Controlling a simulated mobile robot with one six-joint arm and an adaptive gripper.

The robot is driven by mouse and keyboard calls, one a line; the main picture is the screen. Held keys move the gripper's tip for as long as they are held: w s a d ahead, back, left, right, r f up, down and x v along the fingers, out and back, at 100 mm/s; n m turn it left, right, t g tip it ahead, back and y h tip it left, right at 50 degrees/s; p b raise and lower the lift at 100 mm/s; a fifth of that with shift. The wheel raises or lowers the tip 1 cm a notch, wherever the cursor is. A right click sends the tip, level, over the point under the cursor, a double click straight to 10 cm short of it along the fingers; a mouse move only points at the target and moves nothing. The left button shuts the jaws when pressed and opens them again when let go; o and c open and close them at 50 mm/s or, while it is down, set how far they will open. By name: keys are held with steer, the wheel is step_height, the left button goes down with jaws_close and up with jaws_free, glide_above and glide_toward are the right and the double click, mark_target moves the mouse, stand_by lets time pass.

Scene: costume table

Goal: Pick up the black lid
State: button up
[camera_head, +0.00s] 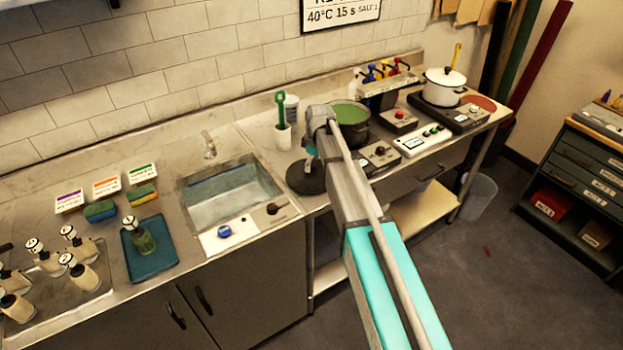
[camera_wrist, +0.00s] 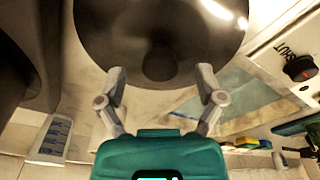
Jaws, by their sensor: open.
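The black lid (camera_head: 303,178) lies on the steel counter, just right of the sink, partly hidden behind my arm in the head view. In the wrist view the lid (camera_wrist: 110,28) is a dark glossy disc cut off by the top edge, with a round dark knob (camera_wrist: 160,64) near its lower part. My gripper (camera_wrist: 161,74) is open, one finger on each side of the knob, with gaps between fingers and knob. It holds nothing. Its height above the lid is hard to tell. In the head view my gripper is mostly hidden by my arm.
A dark pot with green contents (camera_head: 350,112) stands close behind the lid to the right. A white holder with a green-handled tool (camera_head: 283,137) stands behind it. The sink (camera_head: 229,197) is to the left. A white panel with a dark knob (camera_head: 240,235) is at the front.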

steer(key=shift+a+f+b, duration=0.1)
steer(key=shift+f+b, duration=0.5)
steer(key=shift+f, duration=0.3)
jaws_close()
